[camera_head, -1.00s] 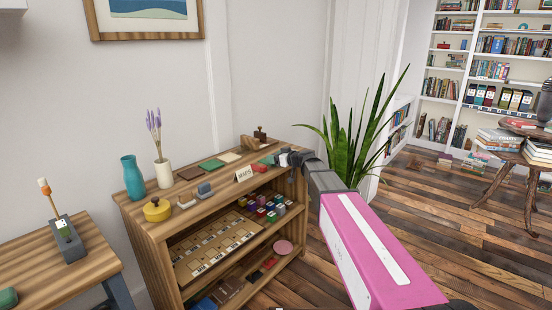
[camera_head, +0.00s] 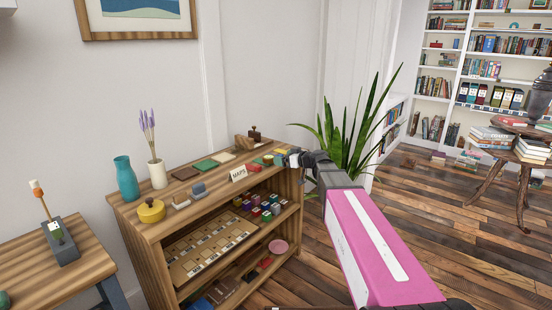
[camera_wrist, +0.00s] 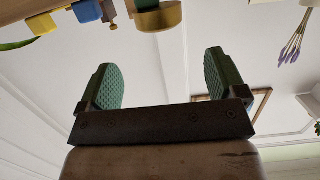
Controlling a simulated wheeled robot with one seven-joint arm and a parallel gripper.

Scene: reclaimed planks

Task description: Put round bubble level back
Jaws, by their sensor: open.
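My gripper (camera_head: 294,157) is at the right end of the wooden shelf unit's top (camera_head: 205,170), small and dark in the head view. In the wrist view my gripper (camera_wrist: 160,78) shows two green-padded fingers wide apart with nothing between them. That view is upside down. A round brass-coloured disc (camera_wrist: 158,17) hangs at its top edge, beyond the fingers; it may be the round bubble level, but I cannot tell surely. Blue (camera_wrist: 88,11) and yellow (camera_wrist: 41,24) blocks are beside it.
A teal vase (camera_head: 126,178), a white vase with lavender (camera_head: 158,174) and a MAPS sign (camera_head: 238,173) stand on the shelf top. A plant (camera_head: 350,130) is close behind my arm. Floor (camera_head: 455,240) is open at right.

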